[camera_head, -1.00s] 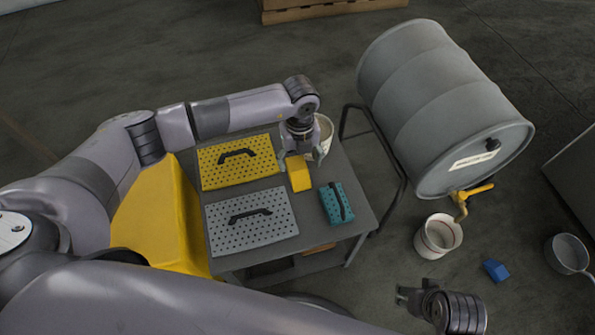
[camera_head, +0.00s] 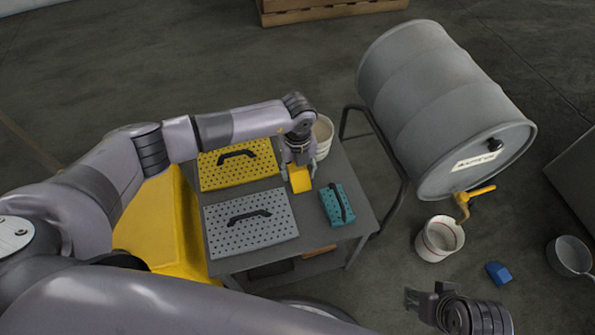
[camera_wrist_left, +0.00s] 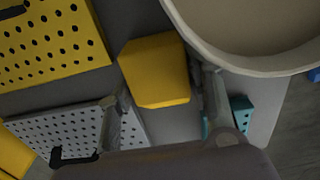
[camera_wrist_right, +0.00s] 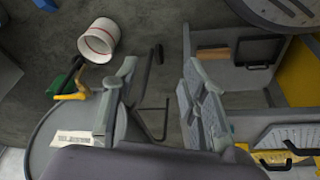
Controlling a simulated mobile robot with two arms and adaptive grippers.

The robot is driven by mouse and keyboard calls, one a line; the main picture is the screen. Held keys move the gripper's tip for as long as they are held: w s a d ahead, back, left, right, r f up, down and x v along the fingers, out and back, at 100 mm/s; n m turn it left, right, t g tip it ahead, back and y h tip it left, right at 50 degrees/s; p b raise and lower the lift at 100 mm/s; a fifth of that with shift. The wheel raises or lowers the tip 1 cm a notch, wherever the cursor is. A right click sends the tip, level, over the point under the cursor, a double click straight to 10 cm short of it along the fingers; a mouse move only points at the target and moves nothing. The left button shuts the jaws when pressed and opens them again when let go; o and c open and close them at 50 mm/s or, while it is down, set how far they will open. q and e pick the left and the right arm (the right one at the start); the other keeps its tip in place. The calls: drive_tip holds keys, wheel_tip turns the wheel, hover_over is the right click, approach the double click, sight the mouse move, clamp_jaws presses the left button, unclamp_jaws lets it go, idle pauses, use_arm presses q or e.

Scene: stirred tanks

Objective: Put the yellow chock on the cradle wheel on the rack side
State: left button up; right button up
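The yellow chock (camera_head: 300,179) stands on the grey cart top. My left gripper (camera_head: 299,173) is lowered over it. In the left wrist view, the chock (camera_wrist_left: 155,70) lies between the spread fingers, with narrow gaps seeming to show beside it. My right gripper (camera_head: 420,298) is empty, low at the front right; the right wrist view shows its fingers (camera_wrist_right: 158,85) wide apart. The grey drum (camera_head: 440,110) lies on a dark tubular cradle (camera_head: 388,170). I cannot make out the cradle wheels.
Yellow (camera_head: 238,163) and grey (camera_head: 250,222) perforated panels and a teal block (camera_head: 338,204) share the cart top (camera_head: 310,232). A white bucket (camera_head: 323,136) is close behind my left gripper. Another bucket (camera_head: 438,238), a blue chock (camera_head: 498,272) and a pan (camera_head: 570,255) are on the floor.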

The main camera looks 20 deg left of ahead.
use_arm(q)
drive_tip(key=shift+r, duration=0.1)
drive_tip(key=c, duration=0.9)
